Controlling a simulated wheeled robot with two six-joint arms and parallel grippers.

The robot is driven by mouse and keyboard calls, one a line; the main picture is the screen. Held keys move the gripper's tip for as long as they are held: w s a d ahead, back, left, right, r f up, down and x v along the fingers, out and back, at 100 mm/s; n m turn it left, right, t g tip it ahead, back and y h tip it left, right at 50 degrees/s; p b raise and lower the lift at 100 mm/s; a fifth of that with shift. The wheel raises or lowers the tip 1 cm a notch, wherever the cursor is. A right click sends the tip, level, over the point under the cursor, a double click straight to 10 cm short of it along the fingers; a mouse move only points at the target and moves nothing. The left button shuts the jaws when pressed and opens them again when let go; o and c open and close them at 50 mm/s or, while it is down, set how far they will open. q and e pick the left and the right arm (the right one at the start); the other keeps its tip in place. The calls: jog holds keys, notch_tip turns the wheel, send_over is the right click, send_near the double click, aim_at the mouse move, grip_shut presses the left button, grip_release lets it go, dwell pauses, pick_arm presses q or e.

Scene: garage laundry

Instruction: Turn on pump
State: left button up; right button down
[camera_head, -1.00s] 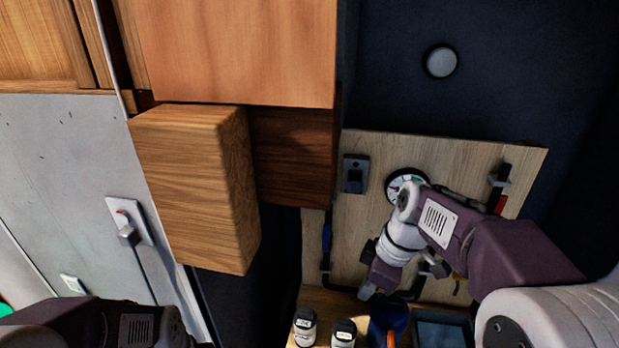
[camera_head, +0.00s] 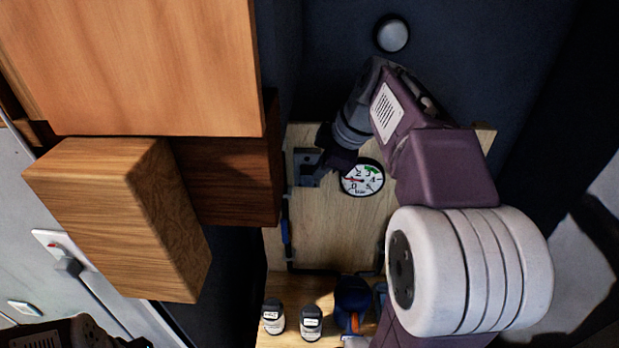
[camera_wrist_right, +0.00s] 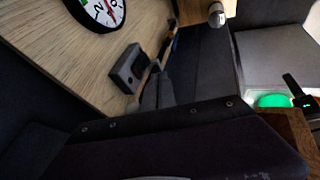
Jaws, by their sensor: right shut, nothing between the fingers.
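A small grey switch box (camera_head: 300,158) is fixed on the wooden board (camera_head: 335,225), left of a round white pressure gauge (camera_head: 362,178). Its needle is hard to read. The switch box also shows in the right wrist view (camera_wrist_right: 127,68), with the gauge (camera_wrist_right: 104,10) above it. My right gripper (camera_head: 313,163) is shut and empty, at the switch box and partly covering it. I cannot tell whether it touches the box or which way the switch is set. Only a dark part of my left arm shows at the lower left; its gripper is out of view.
A wooden cabinet (camera_head: 140,70) and a protruding wooden block (camera_head: 110,210) stand left of the board. Two small bottles (camera_head: 273,316) and a dark blue object (camera_head: 352,297) stand on the shelf below. A wall socket with a plug (camera_head: 66,262) is at the far left.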

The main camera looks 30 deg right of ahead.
aim_at(310, 182)
jog(key=p+x, duration=0.1)
jog(key=x, duration=0.2)
jog(key=d+p+x, duration=0.1)
jog(key=x, duration=0.2)
jog(key=w+p+x, duration=0.1)
jog(key=x, duration=0.3)
jog(key=shift+w+d+r, duration=0.1)
jog(key=shift+d+r, duration=0.1)
jog(key=shift+r, duration=0.1)
jog(key=shift+w+d+f, duration=0.25)
jog(key=shift+w+d, duration=0.05)
jog(key=shift+s+a, duration=0.1)
jog(key=shift+f+b, duration=0.45)
jog(key=shift+b, duration=0.5)
jog(key=shift+w+r, duration=0.2)
jog(key=shift+r, duration=0.25)
